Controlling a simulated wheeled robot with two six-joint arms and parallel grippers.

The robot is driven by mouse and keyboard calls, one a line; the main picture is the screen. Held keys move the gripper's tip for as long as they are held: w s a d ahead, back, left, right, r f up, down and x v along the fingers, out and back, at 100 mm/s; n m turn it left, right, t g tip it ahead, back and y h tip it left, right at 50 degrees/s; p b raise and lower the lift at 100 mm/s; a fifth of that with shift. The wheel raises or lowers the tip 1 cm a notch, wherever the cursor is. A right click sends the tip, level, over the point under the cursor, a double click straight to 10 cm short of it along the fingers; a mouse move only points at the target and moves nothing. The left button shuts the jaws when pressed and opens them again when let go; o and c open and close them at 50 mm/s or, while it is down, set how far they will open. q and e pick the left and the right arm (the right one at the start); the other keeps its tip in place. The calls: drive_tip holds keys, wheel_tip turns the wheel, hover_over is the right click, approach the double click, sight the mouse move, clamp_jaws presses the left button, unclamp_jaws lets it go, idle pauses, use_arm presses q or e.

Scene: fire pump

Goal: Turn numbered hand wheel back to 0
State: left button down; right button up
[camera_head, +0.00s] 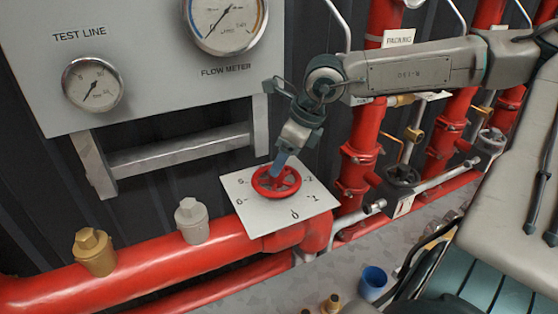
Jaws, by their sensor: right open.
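The red hand wheel (266,187) sits on a tilted white plate (262,217) with small digits around it, above the red pipe. I cannot tell which digit the wheel is set to. My right gripper (279,167) reaches down from the upper right, its bluish fingertips over the wheel's far side. The gripper is open, and the fingertips overlap the wheel in the picture. I cannot tell whether they touch it. The gripper hides part of the wheel's hub and far rim. My left gripper is not in view.
A panel with a test line gauge (92,84) and a flow meter (224,22) stands behind on a grey frame. A brass plug (94,252) and a grey plug (191,220) stand up from the red pipe (180,267). A blue cup (373,282) is on the floor.

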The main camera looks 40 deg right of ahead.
drive_tip(key=shift+f, duration=0.45)
drive_tip(key=shift+w+a+f, duration=0.15)
drive_tip(key=shift+w+f, duration=0.05)
drive_tip(key=shift+f, duration=0.05)
drive_tip(key=shift+w+a+f, duration=0.1)
drive_tip(key=shift+w+f, duration=0.15)
drive_tip(key=shift+f, duration=0.35)
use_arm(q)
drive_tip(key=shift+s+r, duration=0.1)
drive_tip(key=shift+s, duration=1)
use_arm(e)
drive_tip(key=shift+c, duration=0.5)
